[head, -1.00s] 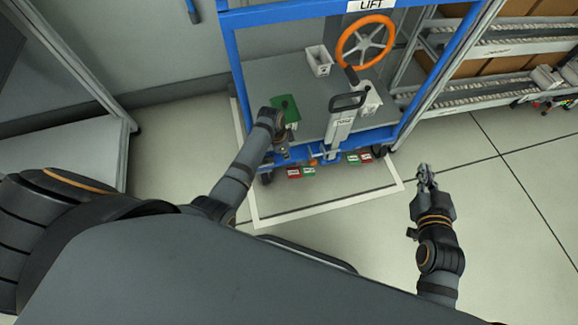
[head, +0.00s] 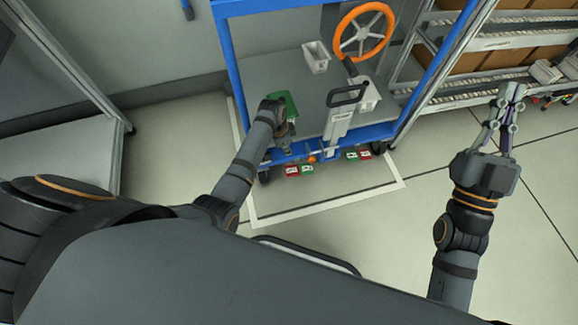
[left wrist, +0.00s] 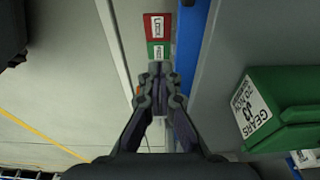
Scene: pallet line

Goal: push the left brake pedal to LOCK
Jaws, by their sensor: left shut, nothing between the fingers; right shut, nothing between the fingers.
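The left brake pedal (head: 299,171) shows as a red and a green plate side by side, low at the cart's front edge. In the left wrist view, the red plate (left wrist: 154,26) and green plate (left wrist: 158,50) carry white labels, too small to read surely. My left gripper (head: 288,149) is shut and empty, pointing down just above the pedal in the head view. In the left wrist view its fingertips (left wrist: 158,78) lie just below the green plate; I cannot tell whether they touch. My right gripper (head: 510,92) is shut and empty, raised over the floor at the right.
The blue-framed cart (head: 229,60) has an orange wheel (head: 364,10) and a grey lever post (head: 338,122). A green box (left wrist: 285,105) stands on its deck close to my left gripper. Another red and green plate pair (head: 358,155) is further right. Shelves stand at the right.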

